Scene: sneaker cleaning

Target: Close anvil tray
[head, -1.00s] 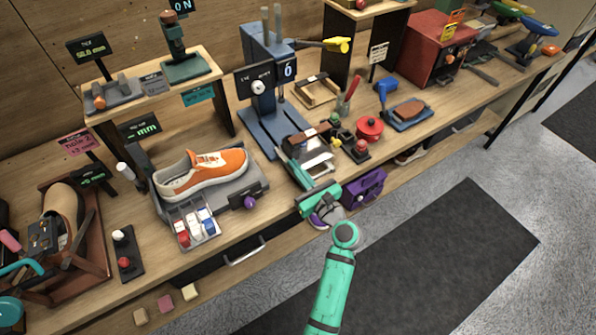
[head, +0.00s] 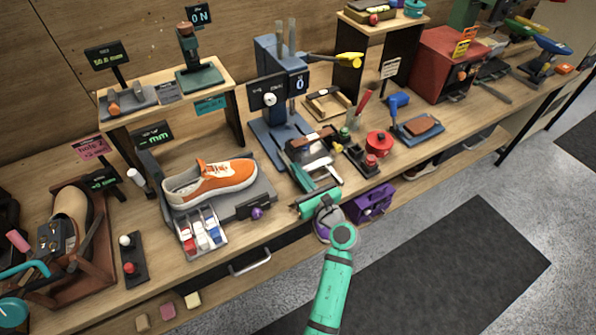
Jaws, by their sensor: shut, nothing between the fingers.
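The blue press (head: 278,85) stands at the middle of the bench with a display reading 0. The anvil tray (head: 317,150) is low at the front of the press, with a pale surface and dark parts on it. Its inner end is hard to make out beneath the press. My green gripper (head: 303,178) is at the tray's front edge, its fingers shut and empty, pointing toward the press. The fingers seem to touch the tray front, but the exact contact is too small to tell.
An orange sneaker (head: 222,180) rests on a grey stand left of the gripper, with a small compartment tray (head: 203,235) in front. A red pot (head: 378,143) and a purple box (head: 372,203) are to the right. The floor in front is clear.

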